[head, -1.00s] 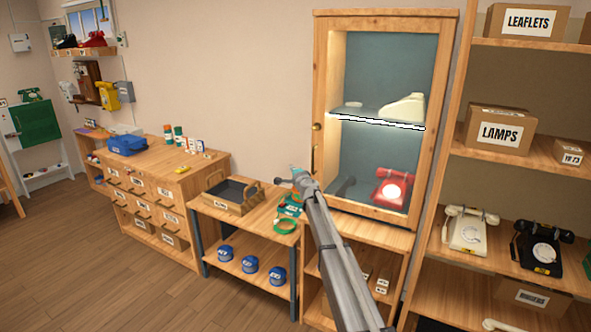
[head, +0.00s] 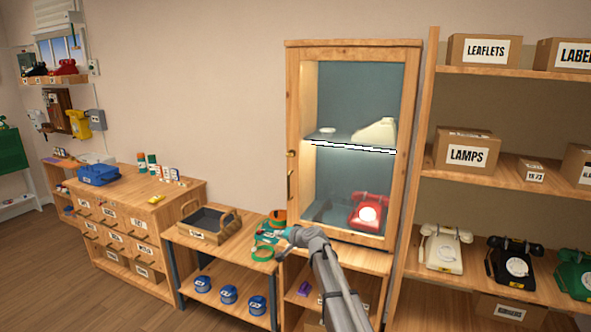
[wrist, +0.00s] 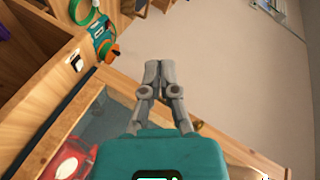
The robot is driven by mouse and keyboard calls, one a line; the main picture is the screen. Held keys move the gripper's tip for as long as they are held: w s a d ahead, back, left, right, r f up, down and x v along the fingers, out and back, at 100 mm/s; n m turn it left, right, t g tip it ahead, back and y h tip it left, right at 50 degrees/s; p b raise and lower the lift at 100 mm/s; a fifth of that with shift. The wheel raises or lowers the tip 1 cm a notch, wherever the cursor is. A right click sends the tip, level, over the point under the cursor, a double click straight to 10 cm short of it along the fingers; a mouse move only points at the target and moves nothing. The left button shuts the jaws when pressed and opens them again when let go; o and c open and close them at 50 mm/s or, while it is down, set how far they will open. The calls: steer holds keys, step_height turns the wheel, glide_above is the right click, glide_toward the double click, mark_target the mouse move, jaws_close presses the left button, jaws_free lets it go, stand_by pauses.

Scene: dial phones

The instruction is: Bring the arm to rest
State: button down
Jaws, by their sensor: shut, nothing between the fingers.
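My gripper (head: 268,237) is in front of the lower left of the display cabinet (head: 294,130), over the right end of the low bench (head: 205,243). In the wrist view its grey fingers (wrist: 160,70) are together, with nothing between them. My arm reaches up to it from the bottom of the head view. It partly hides the shelves under the cabinet.
The cabinet holds a red phone (head: 368,212) and a pale phone (head: 376,131). A green ring (head: 263,253) and a wooden tray (head: 208,237) are on the bench. Shelving with black (head: 512,262) and white phones (head: 442,248) stands right. Floor at left is clear.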

steer(key=s+d+f+n+g+h, duration=0.1)
steer(key=s+d+f+g+h, duration=0.2)
steer(key=s+d, duration=0.4)
steer(key=s+d+f+n+g+h+p, duration=0.1)
steer(key=s+d+f+g+h, duration=0.2)
steer(key=s+d, duration=0.5)
steer(key=s+d+f+n+g+h, duration=0.1)
steer(key=s+d+f+g+h, duration=0.2)
steer(key=s, duration=2.1)
steer(key=d+f+g, duration=0.1)
steer(key=d, duration=0.4)
steer(key=shift+s+f+n+h, duration=0.35)
steer(key=shift+n+h, duration=0.05)
steer(key=shift+a, duration=0.1)
steer(key=c, duration=1.4)
jaws_free()
